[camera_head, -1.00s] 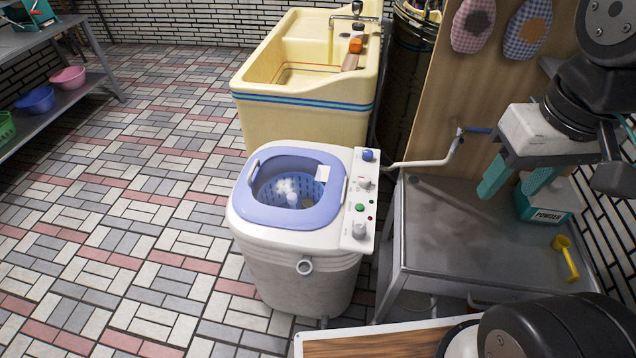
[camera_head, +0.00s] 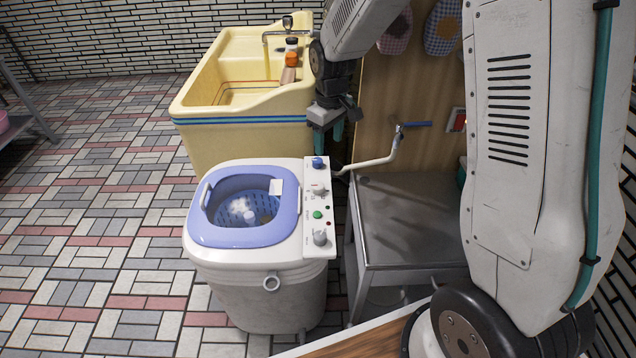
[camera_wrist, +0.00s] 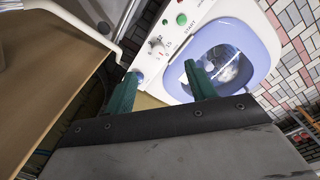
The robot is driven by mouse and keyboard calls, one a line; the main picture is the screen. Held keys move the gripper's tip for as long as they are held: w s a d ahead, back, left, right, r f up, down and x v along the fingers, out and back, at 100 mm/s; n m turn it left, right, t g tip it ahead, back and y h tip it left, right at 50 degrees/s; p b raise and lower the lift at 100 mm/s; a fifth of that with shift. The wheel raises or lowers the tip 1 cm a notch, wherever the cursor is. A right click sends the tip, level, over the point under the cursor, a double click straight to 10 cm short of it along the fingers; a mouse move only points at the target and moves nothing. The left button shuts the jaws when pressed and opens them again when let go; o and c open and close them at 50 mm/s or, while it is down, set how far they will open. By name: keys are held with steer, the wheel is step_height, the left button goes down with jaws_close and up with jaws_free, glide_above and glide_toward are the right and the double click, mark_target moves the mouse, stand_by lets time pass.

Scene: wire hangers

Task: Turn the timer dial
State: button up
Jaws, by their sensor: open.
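The white washing machine (camera_head: 255,275) with a blue-rimmed open tub has a control panel (camera_head: 331,226) along its right side. The panel carries a blue knob (camera_head: 318,163), an upper grey knob (camera_head: 320,190), a green button (camera_head: 317,214) and a lower grey knob (camera_head: 320,237). I cannot read which knob is the timer dial. My gripper (camera_head: 338,132) hangs open and empty above and behind the blue-knob end of the panel. In the wrist view, its teal fingers (camera_wrist: 161,84) stand apart, and a grey knob with scale marks (camera_wrist: 157,42) shows beyond them, not touched.
A metal table (camera_head: 415,215) stands right of the machine. A white pipe with a blue-handled tap (camera_head: 397,133) rises behind it against a wooden board. A yellow sink (camera_head: 195,135) is behind the machine. Open tiled floor lies to the left.

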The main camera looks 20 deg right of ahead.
steer(key=n, duration=0.2)
glide_toward(318, 185)
step_height(318, 185, down, 9)
steer(key=shift+w+r, duration=0.1)
steer(key=c, duration=1)
